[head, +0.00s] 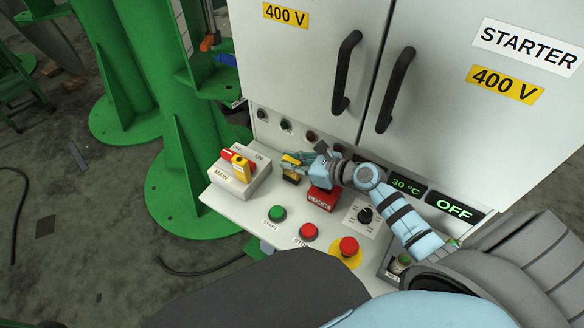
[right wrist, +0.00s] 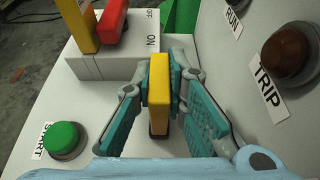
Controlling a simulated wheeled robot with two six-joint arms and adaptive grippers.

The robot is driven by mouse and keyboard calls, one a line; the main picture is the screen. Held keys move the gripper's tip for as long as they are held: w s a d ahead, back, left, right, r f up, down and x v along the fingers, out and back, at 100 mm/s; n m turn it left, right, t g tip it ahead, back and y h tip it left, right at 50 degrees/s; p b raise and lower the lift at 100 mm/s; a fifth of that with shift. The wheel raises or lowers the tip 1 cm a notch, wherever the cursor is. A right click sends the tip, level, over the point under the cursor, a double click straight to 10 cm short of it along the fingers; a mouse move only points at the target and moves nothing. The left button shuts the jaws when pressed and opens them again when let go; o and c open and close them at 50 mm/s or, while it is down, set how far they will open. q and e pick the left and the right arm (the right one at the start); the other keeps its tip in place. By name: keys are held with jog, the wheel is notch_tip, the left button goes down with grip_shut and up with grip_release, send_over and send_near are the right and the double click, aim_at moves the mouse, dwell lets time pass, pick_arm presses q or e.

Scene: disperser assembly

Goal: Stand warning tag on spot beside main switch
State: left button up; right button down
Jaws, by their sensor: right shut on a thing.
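The warning tag (head: 290,160) is a yellow upright piece with a dark base. My right gripper (head: 300,165) is shut on it, just right of the main switch (head: 238,176). The right wrist view shows the yellow tag (right wrist: 159,85) between the teal fingers, with its dark base low over the white panel. I cannot tell whether the base touches the panel. The main switch is a pale box marked MAIN and ON, with a red handle (right wrist: 116,22) and a yellow piece (right wrist: 82,25) on top. The spot is not clearly visible. My left gripper is not in view.
A red LOCK box (head: 322,200) is below my right wrist. The green START button (head: 277,213), red buttons and a black knob (head: 365,214) sit on the ledge's front. The cabinet (head: 300,70) with dark handles rises behind. A green column (head: 185,130) stands left.

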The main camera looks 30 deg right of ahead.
jog(key=shift+r, duration=0.2)
jog(key=shift+w+a+f, duration=0.1)
jog(key=shift+w+f, duration=0.05)
jog(key=shift+w, duration=0.05)
jog(key=shift+f, duration=0.2)
jog(key=c, duration=1.6)
grip_release()
jog(key=shift+r, duration=0.1)
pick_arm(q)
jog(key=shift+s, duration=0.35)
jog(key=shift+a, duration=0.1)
pick_arm(e)
jog(key=shift+r, duration=0.25)
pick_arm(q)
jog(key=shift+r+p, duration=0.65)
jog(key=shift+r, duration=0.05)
pick_arm(e)
jog(key=v, duration=1.2)
